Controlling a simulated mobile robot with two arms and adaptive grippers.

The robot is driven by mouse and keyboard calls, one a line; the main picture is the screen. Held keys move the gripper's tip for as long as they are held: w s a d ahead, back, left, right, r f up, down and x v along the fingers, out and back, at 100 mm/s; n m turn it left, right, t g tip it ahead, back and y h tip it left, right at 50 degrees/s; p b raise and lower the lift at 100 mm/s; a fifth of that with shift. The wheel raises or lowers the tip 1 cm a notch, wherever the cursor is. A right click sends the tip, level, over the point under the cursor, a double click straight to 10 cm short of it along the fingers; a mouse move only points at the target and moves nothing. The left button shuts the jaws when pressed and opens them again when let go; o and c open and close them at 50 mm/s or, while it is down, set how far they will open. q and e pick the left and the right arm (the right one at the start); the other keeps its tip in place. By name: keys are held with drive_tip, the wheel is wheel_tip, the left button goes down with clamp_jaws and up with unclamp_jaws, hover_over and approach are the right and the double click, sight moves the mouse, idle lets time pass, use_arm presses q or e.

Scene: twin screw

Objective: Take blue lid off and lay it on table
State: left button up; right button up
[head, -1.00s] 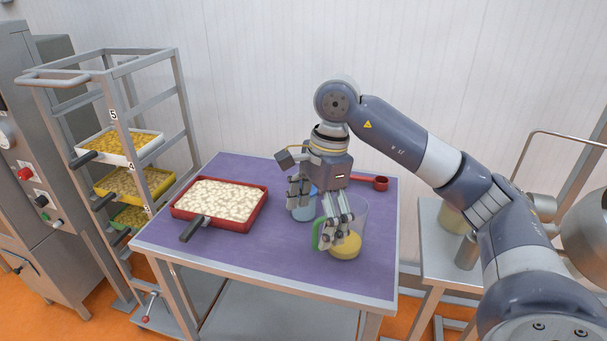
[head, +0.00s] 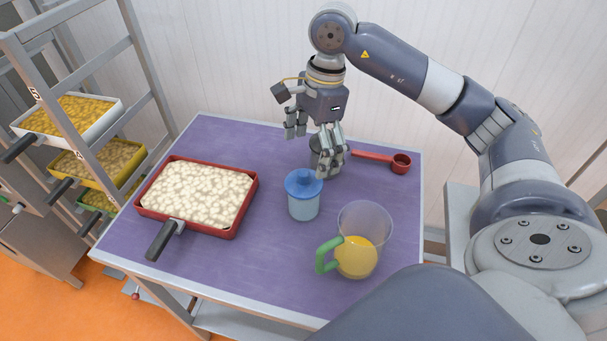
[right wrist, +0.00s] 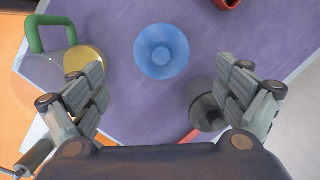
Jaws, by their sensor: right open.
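The blue lid (head: 303,183) sits on top of a clear jar (head: 304,208) near the middle of the purple table. In the right wrist view the lid (right wrist: 161,49) appears from above as a round blue disc, centred ahead of the fingers. My right gripper (head: 311,150) is open and empty, with its fingers pointing down. In the head view it shows just behind the lid, apart from it. In the right wrist view its two fingers (right wrist: 161,76) are spread wide to either side. My left gripper is not in view.
A jug with a green handle (head: 357,258) and yellow liquid stands at the front right of the table (head: 230,270). A red tray (head: 232,232) of pale pieces lies left. The front left is clear.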

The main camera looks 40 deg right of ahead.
sight(304, 172)
drive_tip(key=shift+s+a+f, duration=0.1)
drive_tip(key=shift+f, duration=0.8)
drive_tip(key=f+p, duration=0.1)
drive_tip(key=f, duration=0.2)
drive_tip(key=a+f+p, duration=0.1)
drive_tip(key=shift+w+a+f+p, duration=0.1)
drive_tip(key=shift+w+f+p, duration=0.15)
drive_tip(key=shift+p, duration=0.1)
drive_tip(key=shift+f, duration=0.5)
drive_tip(key=c, duration=0.4)
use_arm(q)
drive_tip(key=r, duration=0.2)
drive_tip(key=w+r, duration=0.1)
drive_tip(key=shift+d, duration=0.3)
use_arm(e)
drive_tip(key=c, duration=0.6)
